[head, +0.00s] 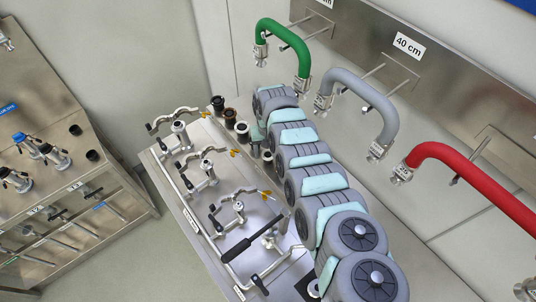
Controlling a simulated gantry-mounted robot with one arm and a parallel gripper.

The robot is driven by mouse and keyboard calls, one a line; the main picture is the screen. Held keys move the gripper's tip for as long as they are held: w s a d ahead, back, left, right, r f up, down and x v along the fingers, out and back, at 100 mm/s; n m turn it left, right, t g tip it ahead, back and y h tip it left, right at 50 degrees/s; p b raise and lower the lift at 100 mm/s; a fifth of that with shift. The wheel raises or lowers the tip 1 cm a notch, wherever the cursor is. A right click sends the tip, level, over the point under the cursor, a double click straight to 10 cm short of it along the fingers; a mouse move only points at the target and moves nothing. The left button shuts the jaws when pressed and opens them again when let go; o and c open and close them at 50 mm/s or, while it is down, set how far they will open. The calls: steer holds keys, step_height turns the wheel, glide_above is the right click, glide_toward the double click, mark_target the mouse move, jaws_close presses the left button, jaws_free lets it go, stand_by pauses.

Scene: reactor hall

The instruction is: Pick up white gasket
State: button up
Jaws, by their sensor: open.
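I cannot make out a white gasket for certain in the head view. A row of small posts or cylinders stands along the far right edge of the steel bench (170,165). It includes a black one (218,104), a brown one (230,118) and a dark one with a pale lower part (242,132). Another small dark-topped piece (267,158) sits close beside my arm. My grey and teal arm reaches over the bench's right side and hides what lies behind it. My gripper's fingers cannot be seen.
Several valve fittings with black handles (238,250) stand on the bench. Green (284,38), grey (365,92) and red (470,165) hoses hang on the wall rack at the right. Another steel cabinet (60,80) stands at the left, with open floor between.

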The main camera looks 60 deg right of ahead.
steer(key=shift+f, duration=0.25)
steer(key=shift+c, duration=0.4)
steer(key=c, duration=1.3)
